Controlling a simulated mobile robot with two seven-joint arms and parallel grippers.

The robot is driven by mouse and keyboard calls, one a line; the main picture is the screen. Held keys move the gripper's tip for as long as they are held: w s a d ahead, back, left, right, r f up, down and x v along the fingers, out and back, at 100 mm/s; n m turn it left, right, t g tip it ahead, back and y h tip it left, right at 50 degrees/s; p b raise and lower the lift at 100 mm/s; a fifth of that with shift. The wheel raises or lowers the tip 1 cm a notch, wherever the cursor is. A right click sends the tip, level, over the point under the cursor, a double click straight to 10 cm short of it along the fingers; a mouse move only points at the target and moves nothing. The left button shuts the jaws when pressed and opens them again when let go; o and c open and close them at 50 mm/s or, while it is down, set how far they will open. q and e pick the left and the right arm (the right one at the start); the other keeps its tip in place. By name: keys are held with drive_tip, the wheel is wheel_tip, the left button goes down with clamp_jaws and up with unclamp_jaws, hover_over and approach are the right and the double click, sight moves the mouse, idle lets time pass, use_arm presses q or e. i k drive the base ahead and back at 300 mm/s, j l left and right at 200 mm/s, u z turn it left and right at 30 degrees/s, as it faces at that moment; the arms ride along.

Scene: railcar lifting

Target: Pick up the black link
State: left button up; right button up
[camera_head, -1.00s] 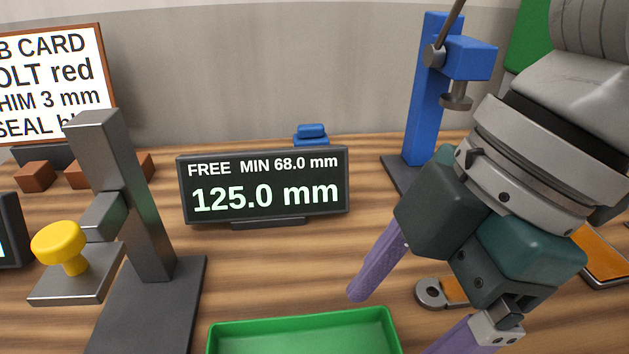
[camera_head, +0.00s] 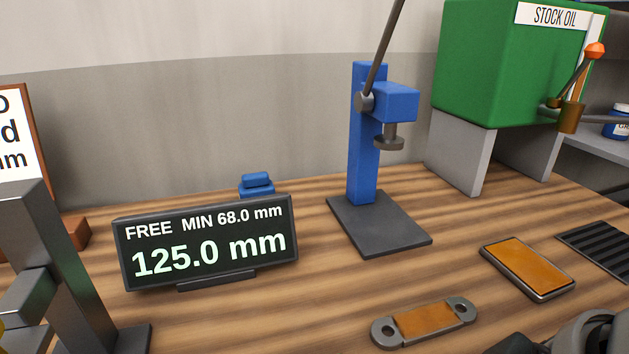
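A flat link (camera_head: 425,322) lies on the wooden bench at the bottom of the view. It has dark grey metal eye ends, each with a hole, and an orange-brown middle. No plainly all-black link shows. Grey and black parts of what looks like my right arm (camera_head: 590,335) fill the bottom right corner, to the right of the link. The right fingers are outside the picture. My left gripper is not in view.
An orange-topped tray (camera_head: 528,267) and a black ribbed mat (camera_head: 605,250) lie at right. A blue press (camera_head: 365,140) stands behind the link. A display (camera_head: 205,243) reads 125.0 mm. A green stock oil tank (camera_head: 490,75) stands back right. Bench between display and link is clear.

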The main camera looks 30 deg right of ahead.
sight(415, 324)
drive_tip(key=z, duration=1.55)
